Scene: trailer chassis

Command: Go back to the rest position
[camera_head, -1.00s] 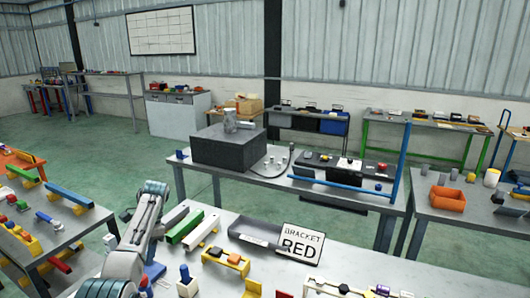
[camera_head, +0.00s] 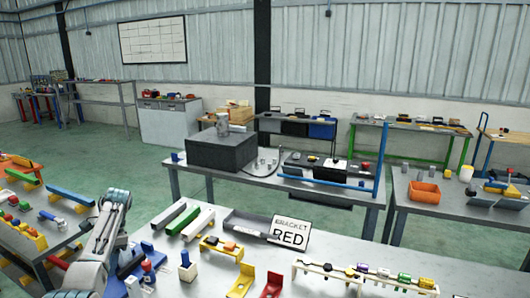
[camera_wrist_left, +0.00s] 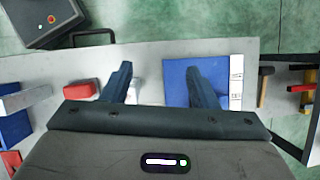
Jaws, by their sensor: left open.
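My left arm (camera_head: 105,240) comes in at the lower left of the head view, over the left end of the near grey table. Its gripper is hard to make out there. In the left wrist view my left gripper (camera_wrist_left: 160,82) has its two dark fingers spread apart with nothing between them. A blue flat piece (camera_wrist_left: 178,72) lies under the right finger, with a white part (camera_wrist_left: 236,75) beside it. I cannot tell whether the finger touches it. My right gripper is in neither current view.
The near table (camera_head: 365,245) carries long bars (camera_head: 183,220), a "BRACKET RED" sign (camera_head: 290,233), a yellow bracket (camera_head: 241,280), a red bracket (camera_head: 272,285) and a rack (camera_head: 365,275). A side table (camera_head: 45,235) stands left. Green floor (camera_head: 130,165) lies open behind.

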